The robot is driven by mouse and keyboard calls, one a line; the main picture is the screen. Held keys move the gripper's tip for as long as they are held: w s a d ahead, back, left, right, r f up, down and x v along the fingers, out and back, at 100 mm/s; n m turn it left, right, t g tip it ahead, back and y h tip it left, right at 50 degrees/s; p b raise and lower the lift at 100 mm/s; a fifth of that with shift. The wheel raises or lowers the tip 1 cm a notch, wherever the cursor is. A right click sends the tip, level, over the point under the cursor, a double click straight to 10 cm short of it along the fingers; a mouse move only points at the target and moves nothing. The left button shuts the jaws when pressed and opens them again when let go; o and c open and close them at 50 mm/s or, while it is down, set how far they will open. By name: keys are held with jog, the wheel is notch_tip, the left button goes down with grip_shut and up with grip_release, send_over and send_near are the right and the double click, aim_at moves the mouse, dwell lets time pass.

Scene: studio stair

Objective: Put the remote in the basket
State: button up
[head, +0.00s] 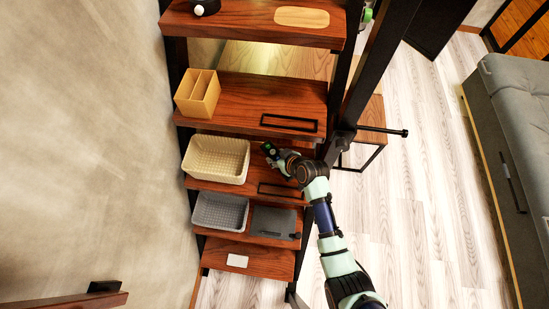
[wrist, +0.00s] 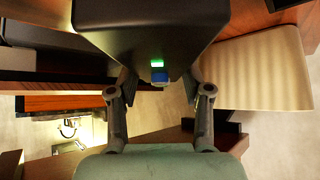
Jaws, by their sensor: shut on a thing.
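The cream woven basket (head: 217,158) stands upright on a middle wooden tread, at its left end. A second, grey basket (head: 220,212) stands on the tread below. My gripper (head: 272,157) is just right of the cream basket's rim, apart from it in the picture.
A tan divided box (head: 198,93) stands on the tread above. A dark grey flat thing (head: 273,222) lies right of the grey basket. A black upright post (head: 362,85) rises right of the stair, with a small wooden table (head: 368,125) beyond.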

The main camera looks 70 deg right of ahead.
aim_at(275, 158)
jog(key=shift+w+d, duration=0.45)
jog(key=shift+w, duration=0.35)
notch_tip(275, 158, down, 4)
jog(key=shift+r+b, duration=0.1)
jog(key=shift+b, duration=0.9)
jog(key=shift+r, duration=0.1)
jog(key=o, duration=1.3)
